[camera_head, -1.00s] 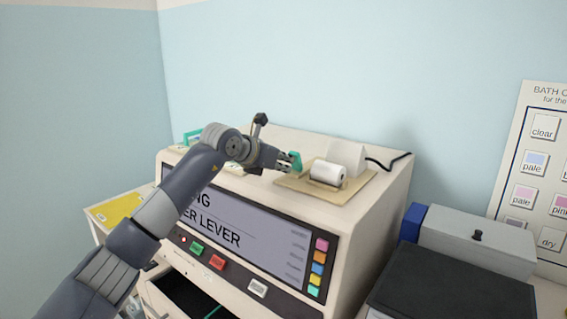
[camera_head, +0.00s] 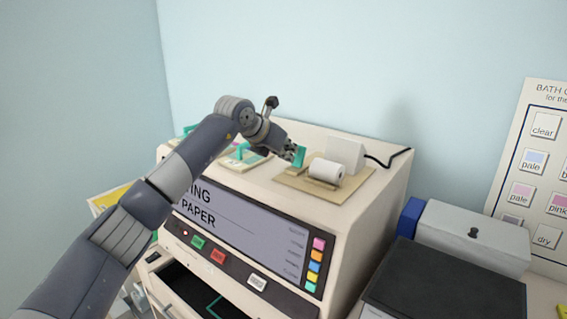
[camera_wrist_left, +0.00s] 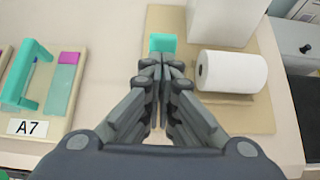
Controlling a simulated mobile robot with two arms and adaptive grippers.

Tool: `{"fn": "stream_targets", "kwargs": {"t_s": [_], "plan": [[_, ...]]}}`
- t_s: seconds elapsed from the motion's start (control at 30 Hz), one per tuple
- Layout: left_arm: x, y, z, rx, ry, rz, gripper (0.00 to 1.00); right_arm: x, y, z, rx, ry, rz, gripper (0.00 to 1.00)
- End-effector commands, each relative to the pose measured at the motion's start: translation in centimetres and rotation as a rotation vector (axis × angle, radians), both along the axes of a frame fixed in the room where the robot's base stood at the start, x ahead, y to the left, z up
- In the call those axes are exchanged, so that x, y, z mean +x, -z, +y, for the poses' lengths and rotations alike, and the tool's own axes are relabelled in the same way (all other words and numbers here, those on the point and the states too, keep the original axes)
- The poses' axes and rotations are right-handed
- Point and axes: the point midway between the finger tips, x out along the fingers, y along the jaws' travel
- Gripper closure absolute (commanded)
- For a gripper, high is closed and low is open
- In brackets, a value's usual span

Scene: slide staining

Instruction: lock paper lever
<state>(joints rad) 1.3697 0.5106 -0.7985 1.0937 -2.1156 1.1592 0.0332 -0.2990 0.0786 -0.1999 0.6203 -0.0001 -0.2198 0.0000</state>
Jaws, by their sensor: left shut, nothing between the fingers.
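The paper lever, a small teal handle (camera_head: 299,156), stands at the left edge of a tan plate (camera_head: 335,197) on top of the machine. It also shows as a teal block in the left wrist view (camera_wrist_left: 162,42). A white paper roll (camera_head: 326,171) lies on the plate, right of the lever; the roll also shows in the left wrist view (camera_wrist_left: 232,72). My left gripper (camera_head: 290,152) is shut and empty, its tips at the teal handle; I cannot tell whether they touch. The gripper hides the lever's lower part in the left wrist view (camera_wrist_left: 160,68). My right gripper is out of view.
The machine's screen (camera_head: 245,228) faces front, with buttons below and an open drawer (camera_head: 190,294). A slide holder labelled A7 (camera_wrist_left: 50,95) with a teal handle is left of the plate. A white block (camera_head: 346,153) stands behind the roll. A grey box (camera_head: 474,236) sits right.

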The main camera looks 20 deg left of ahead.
Motion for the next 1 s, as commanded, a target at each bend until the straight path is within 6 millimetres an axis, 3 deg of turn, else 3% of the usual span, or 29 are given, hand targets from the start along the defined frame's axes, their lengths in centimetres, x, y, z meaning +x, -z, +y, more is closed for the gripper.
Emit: {"fn": "stream_targets", "kwargs": {"t_s": [0.4,0.77,1.0], "plan": [[0.0,-1.7,0.1,0.000,-0.001,-0.001,1.00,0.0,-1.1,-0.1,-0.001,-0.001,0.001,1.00],[0.0,-1.7,0.1,0.000,-0.001,-0.001,1.00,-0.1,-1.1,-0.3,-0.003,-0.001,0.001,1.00],[-0.5,-2.8,1.6,0.000,0.001,-0.001,1.00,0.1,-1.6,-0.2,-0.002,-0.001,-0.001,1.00]]}}
